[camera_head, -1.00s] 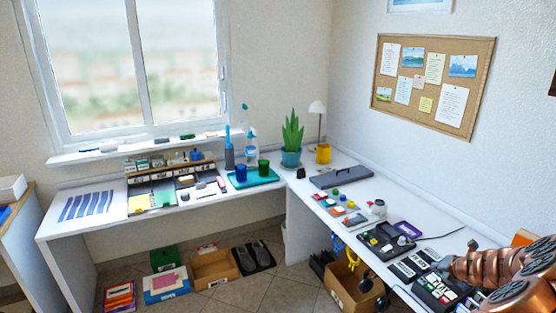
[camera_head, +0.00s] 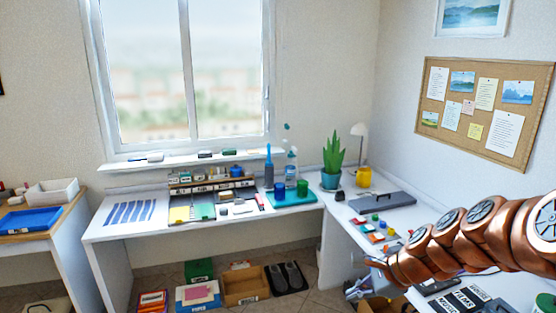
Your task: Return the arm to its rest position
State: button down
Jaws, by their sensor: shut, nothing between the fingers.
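My copper-coloured segmented arm reaches in from the right edge over the right-hand desk (camera_head: 336,233). Its narrow grey end, my gripper (camera_head: 371,261), points left near that desk's front edge. It is small in the picture, shut and empty. The arm hides part of the desk top and some of the things on it.
Coloured small items (camera_head: 378,228), a grey flat case (camera_head: 386,200) and a plant (camera_head: 331,165) stand on the desk behind the arm. Black labelled boxes (camera_head: 462,301) lie below it. A cardboard box (camera_head: 245,284) and dark shoes (camera_head: 285,277) are on the floor.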

jog(key=s+a+n+g+h, duration=0.2)
jog(key=s+a+n+g, duration=0.2)
jog(key=s+n, duration=0.95)
jog(key=s+d+n+g+h, duration=0.1)
jog(key=s+d+n+h, duration=0.1)
jog(key=s, duration=0.6)
jog(key=s+d+n+h, duration=0.2)
jog(key=s, duration=0.7)
jog(key=shift+d+f+g, duration=0.15)
jog(key=shift+f+g, duration=0.05)
jog(key=shift+g, duration=0.2)
jog(key=shift+d, duration=0.1)
